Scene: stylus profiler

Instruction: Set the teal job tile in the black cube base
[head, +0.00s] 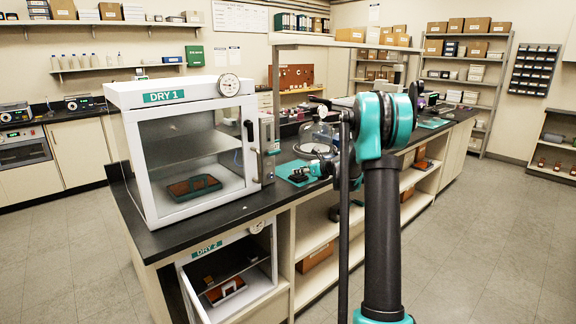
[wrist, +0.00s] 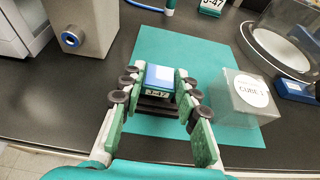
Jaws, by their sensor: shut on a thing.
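A blue block with a pale top (wrist: 160,75) shows just behind the tile, between the fingertips. The black cube base (wrist: 155,110) shows as dark bars just below the tile. I cannot tell whether the tile touches it. In the head view my gripper (head: 318,168) is small, at the mat on the bench.
A glass dome (wrist: 285,45) is at the upper right, a grey housing with a blue-ringed knob (wrist: 75,35) at left. The teal mat (wrist: 140,50) is partly bare. Cabinet DRY 1 (head: 165,97) stands left.

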